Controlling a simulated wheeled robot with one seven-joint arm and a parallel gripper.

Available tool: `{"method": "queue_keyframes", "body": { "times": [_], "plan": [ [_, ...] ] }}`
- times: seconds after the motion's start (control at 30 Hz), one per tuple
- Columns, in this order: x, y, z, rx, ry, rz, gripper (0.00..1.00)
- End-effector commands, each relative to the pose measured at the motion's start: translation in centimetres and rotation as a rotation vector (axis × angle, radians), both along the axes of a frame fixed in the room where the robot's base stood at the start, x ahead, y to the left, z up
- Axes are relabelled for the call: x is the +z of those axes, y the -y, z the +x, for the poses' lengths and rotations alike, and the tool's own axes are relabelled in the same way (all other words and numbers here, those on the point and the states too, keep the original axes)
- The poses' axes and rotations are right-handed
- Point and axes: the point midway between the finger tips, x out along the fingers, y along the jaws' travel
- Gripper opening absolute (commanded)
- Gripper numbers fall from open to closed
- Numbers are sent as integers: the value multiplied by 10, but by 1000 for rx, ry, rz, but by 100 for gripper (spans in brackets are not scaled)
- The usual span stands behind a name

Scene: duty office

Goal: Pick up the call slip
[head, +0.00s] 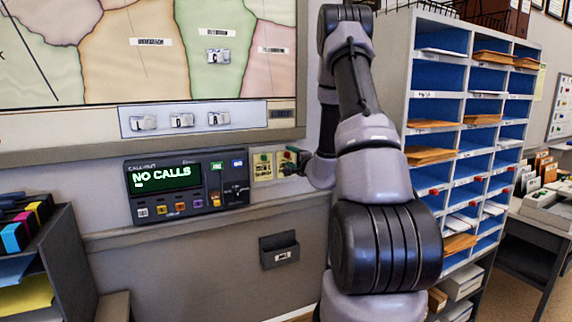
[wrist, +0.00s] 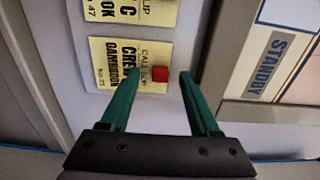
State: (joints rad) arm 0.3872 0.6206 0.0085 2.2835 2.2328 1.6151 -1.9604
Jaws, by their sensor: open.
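Two pale yellow call slips hang side by side on the wall below the map board. The right-hand slip (head: 284,157) is partly hidden by my gripper (head: 293,160) in the head view. In the wrist view this slip (wrist: 101,62) reads "CREW" and carries a red square magnet (wrist: 160,74). My green-fingered gripper (wrist: 160,62) is open and empty there. The magnet appears between its fingers, and one finger overlaps the slip's printed face. Whether the fingers touch the slip I cannot tell. The left-hand slip (head: 262,168) also shows at the wrist view's top (wrist: 133,14).
A call unit (head: 187,186) reading "NO CALLS" is mounted left of the slips. A small dark wall tray (head: 279,250) hangs below them. The map board's frame (head: 225,141) juts just above. A blue-lined pigeonhole rack (head: 409,85) stands at the right, close to my arm.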

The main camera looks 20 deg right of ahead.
Motion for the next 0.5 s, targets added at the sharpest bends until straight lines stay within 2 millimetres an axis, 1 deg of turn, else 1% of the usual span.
{"method": "queue_keyframes", "body": {
  "times": [0.1,0.3,0.37,0.4,0.47,0.5],
  "plan": [
    [0,0,7,-1,-1,1,62],
    [0,0,7,0,-1,1,62],
    [0,0,7,0,-1,1,40],
    [0,0,7,0,-1,1,24],
    [0,0,6,0,-1,1,1],
    [0,0,6,0,-1,1,0]
  ]
}}
